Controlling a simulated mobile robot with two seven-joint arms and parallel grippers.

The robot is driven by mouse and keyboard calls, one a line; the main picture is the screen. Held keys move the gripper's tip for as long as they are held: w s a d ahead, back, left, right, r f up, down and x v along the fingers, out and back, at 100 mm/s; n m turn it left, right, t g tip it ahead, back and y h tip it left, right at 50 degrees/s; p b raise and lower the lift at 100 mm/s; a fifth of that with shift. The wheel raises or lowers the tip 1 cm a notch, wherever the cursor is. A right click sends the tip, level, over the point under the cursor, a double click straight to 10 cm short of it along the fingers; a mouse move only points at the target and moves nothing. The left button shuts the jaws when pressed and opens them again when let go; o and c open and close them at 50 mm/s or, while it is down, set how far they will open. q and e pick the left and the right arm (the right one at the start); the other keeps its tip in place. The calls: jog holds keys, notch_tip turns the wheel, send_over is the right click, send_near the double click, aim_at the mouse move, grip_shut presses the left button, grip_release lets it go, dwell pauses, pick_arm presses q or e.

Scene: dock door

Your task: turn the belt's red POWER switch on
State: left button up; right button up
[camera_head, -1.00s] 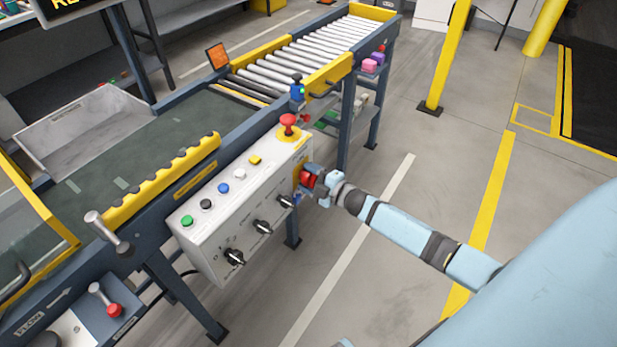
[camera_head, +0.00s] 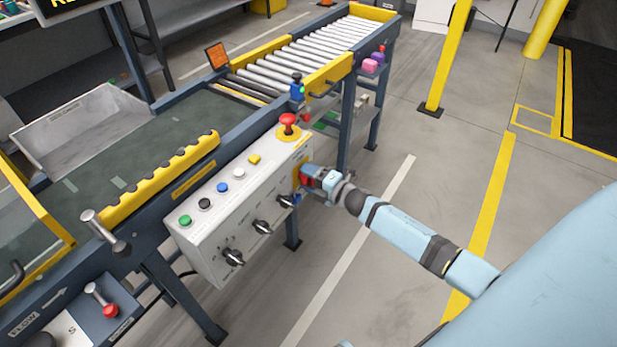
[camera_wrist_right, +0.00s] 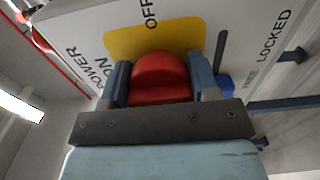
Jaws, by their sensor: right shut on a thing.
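The red POWER switch (camera_wrist_right: 160,78) sits on a yellow plate (camera_wrist_right: 190,32) on the control box (camera_head: 215,255). In the right wrist view it lies between the two fingers of my right gripper (camera_wrist_right: 162,88), which is shut on it. The words OFF, ON and POWER show around the plate, turned by the camera's tilt. In the head view my right gripper (camera_head: 310,181) is at the right end of the box and hides most of the switch. The switch's exact angle is hard to tell. My left gripper is out of view.
A red mushroom button (camera_head: 288,120) stands on top of the box, above my gripper. Black knobs (camera_head: 262,227) line its front, and a blue part (camera_wrist_right: 226,84) shows close beside one finger. The belt (camera_head: 135,145) lies behind. Floor (camera_head: 375,275) is open in front.

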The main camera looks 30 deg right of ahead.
jog(key=o, duration=0.9)
pick_arm(q)
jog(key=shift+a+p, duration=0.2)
jog(key=shift+p, duration=0.6)
pick_arm(e)
jog(key=v, duration=1.4)
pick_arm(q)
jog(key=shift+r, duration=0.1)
